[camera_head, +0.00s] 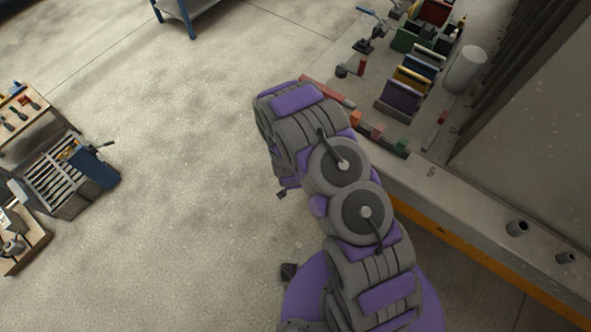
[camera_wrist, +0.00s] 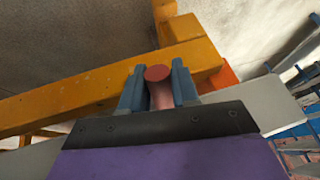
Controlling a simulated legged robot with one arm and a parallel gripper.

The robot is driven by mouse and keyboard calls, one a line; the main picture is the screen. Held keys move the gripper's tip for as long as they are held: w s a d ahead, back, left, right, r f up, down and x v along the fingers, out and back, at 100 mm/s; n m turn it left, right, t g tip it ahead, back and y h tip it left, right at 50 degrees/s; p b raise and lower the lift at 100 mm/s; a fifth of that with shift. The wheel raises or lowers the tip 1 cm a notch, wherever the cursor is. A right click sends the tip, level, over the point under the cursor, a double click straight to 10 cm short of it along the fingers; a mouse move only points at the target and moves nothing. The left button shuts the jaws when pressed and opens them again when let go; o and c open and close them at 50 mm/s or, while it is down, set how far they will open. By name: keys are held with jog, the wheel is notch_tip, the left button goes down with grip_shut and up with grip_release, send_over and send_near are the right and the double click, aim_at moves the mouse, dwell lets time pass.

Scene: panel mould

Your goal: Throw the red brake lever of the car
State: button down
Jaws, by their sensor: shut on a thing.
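The red brake lever (camera_wrist: 159,97) shows end-on in the wrist view, with a round red end cap. My gripper (camera_wrist: 158,86) has its two blue-grey fingers on either side of the lever and is shut on it. The lever's lower part is hidden behind the gripper body. In the head view my arm hides the gripper. A red bar (camera_head: 328,91) shows there beside the arm's far end; I cannot tell if it is the lever. The car's grey edge (camera_head: 455,205) with an orange side beam (camera_head: 470,256) runs to the lower right.
In the wrist view an orange beam (camera_wrist: 75,92) crosses behind the lever, with blue shelving (camera_wrist: 300,128) at right. A tool cart (camera_head: 62,180) stands left. The floor between is clear.

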jog(key=shift+w+d+f+t+h, duration=0.15)
jog(key=shift+f+t+h, duration=0.2)
jog(key=shift+f+t, duration=0.25)
jog(key=shift+w+d+f+t+h, duration=0.15)
jog(key=shift+f+t+h, duration=0.2)
jog(key=shift+f+t, duration=0.25)
jog(key=shift+f, duration=0.1)
jog(key=c, duration=1.3)
grip_release()
jog(key=o, duration=0.4)
jog(key=shift+a, duration=0.1)
jog(key=shift+c, duration=0.2)
jog(key=shift+s+r, duration=0.15)
jog(key=shift+r, duration=0.3)
jog(key=p+v, duration=0.3)
jog(key=v, duration=1.3)
jog(key=shift+a+r, duration=0.15)
jog(key=shift+a, duration=0.1)
